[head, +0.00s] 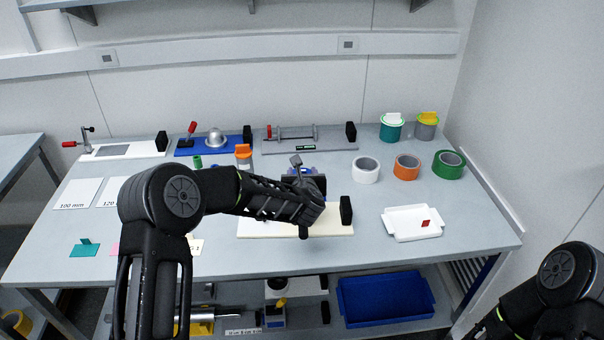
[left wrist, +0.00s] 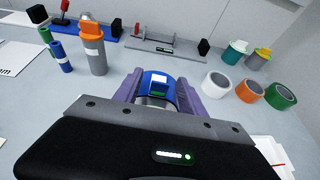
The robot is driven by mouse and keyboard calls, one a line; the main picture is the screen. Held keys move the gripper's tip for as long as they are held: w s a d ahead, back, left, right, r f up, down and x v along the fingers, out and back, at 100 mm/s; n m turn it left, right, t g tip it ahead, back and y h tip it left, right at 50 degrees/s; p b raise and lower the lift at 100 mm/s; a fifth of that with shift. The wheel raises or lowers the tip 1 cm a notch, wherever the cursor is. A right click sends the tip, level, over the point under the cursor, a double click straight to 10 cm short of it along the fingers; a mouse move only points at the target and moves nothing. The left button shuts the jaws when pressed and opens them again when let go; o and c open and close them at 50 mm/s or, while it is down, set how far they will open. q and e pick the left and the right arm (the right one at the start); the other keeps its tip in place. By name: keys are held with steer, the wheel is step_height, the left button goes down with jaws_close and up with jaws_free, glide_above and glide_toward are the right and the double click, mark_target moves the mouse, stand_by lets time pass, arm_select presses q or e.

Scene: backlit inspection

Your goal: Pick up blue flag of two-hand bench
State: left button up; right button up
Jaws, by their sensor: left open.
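A blue piece (left wrist: 156,80) with a pale patch and a green strip shows between my left fingers in the left wrist view; I take it for the blue flag, but its lower part is hidden. My left gripper (left wrist: 155,90) is open, with one purple-grey finger on each side of it. I cannot tell whether they touch it. In the head view, my left gripper (head: 303,185) is over the middle of the bench and hides most of the blue piece. My right arm shows at the lower right, without its gripper.
Orange-capped bottle (head: 243,157) stands left of the gripper. White (head: 366,170), orange (head: 407,167) and green (head: 449,165) tape rolls are on the right. A cream board (head: 335,227) lies in front, a white tray (head: 400,235) at right. Fixtures line the back; a blue bin (head: 385,298) is below.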

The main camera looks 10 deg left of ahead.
arm_select(q)
steer(key=shift+c, duration=0.3)
jaws_close()
stand_by(0.4)
